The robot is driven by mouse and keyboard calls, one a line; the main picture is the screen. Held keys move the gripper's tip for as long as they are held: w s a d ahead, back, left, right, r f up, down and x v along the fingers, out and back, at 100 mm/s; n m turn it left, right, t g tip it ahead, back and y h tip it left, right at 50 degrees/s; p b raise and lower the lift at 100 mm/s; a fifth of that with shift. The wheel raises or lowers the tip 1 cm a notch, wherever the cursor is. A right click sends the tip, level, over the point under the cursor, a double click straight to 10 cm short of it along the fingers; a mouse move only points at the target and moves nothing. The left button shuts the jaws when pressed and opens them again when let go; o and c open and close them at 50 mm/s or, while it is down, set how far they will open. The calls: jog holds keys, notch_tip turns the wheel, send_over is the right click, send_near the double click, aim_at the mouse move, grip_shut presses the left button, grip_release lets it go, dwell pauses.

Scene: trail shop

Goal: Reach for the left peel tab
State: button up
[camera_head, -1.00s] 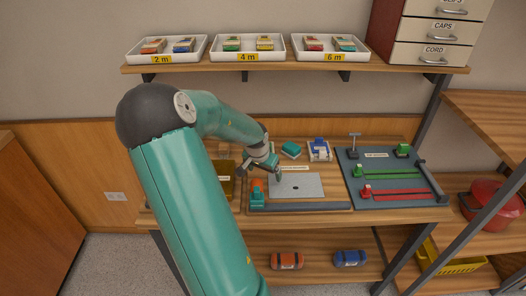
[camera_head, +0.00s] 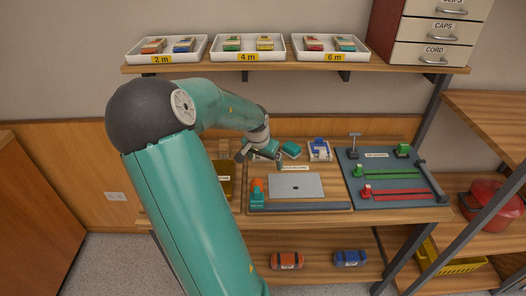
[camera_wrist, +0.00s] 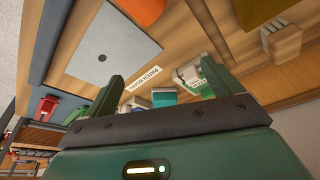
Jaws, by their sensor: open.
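My gripper (camera_head: 260,158) is open and empty, above the back left part of the patch board. In the wrist view its two fingers (camera_wrist: 160,88) spread apart, with a teal and white block (camera_wrist: 165,97) showing between them, beyond the tips. A white, labelled piece with green (camera_wrist: 188,73) lies near the right finger, partly hidden by it. A grey plate (camera_head: 296,186) with a dark central spot lies on the board; it also shows in the wrist view (camera_wrist: 115,45). I cannot make out a separate left peel tab.
An orange and teal tool (camera_head: 257,192) stands left of the plate. The teal block (camera_head: 291,150) and a white and blue device (camera_head: 320,150) sit behind it. A blue-grey board (camera_head: 390,185) with green and red strips lies right. A shelf (camera_head: 295,64) with trays runs above.

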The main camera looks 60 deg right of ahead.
dwell(0.4)
jog(key=w+a+r+n+t, duration=0.1)
jog(key=w+a, duration=0.2)
jog(key=a, duration=0.1)
jog(key=w+a+r+n+t+y, duration=0.1)
jog(key=w+a+r, duration=0.1)
jog(key=a, duration=0.3)
jog(key=w+a+r+n+y, duration=0.1)
jog(key=w+a+n, duration=0.1)
jog(key=w+a, duration=0.2)
jog(key=shift+w+a+r+t, duration=0.15)
jog(key=shift+w+a+t, duration=0.1)
jog(key=shift+a+t, duration=0.2)
jog(key=w+a+r+n+t+y, duration=0.1)
jog(key=a+r+n, duration=0.35)
jog(key=a, duration=0.75)
jog(key=w+a+r+n+t+y, duration=0.1)
jog(key=a+r+n, duration=0.4)
jog(key=a, duration=0.7)
jog(key=s+a+r+n, duration=0.4)
jog(key=s+a, duration=0.3)
jog(key=a, duration=0.4)
jog(key=shift+s+r+n+t+h, duration=0.2)
jog(key=shift+s+n+t+h, duration=0.15)
jog(key=shift+n+t, duration=0.15)
